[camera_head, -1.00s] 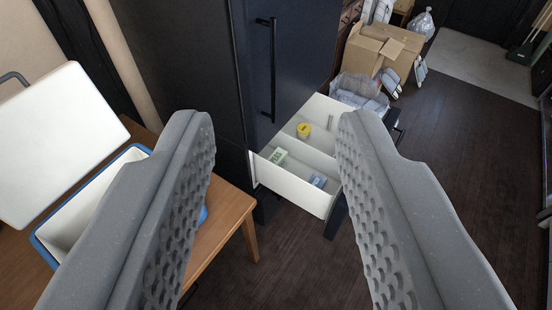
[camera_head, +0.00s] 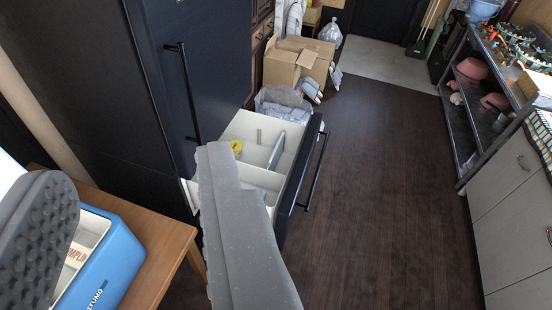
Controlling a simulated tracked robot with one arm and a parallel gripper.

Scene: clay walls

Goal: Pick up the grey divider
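A grey divider (camera_head: 277,150) stands as a thin upright panel in the open white drawer (camera_head: 238,128) of the dark cabinet, toward the drawer's right side. My gripper (camera_head: 132,172) is open and empty, with its two grey fingers wide apart. The right finger covers the near left part of the drawer. The divider shows to the right of that finger, farther off and clear of it. A yellow round item (camera_head: 236,147) is in the drawer, just beyond the fingertip.
A wooden table (camera_head: 172,240) with a blue-and-white cooler (camera_head: 122,262) is at the lower left. Cardboard boxes (camera_head: 298,62) stand behind the drawer. A metal shelf rack (camera_head: 470,110) and pale cabinets (camera_head: 515,220) line the right. The dark wooden floor between is clear.

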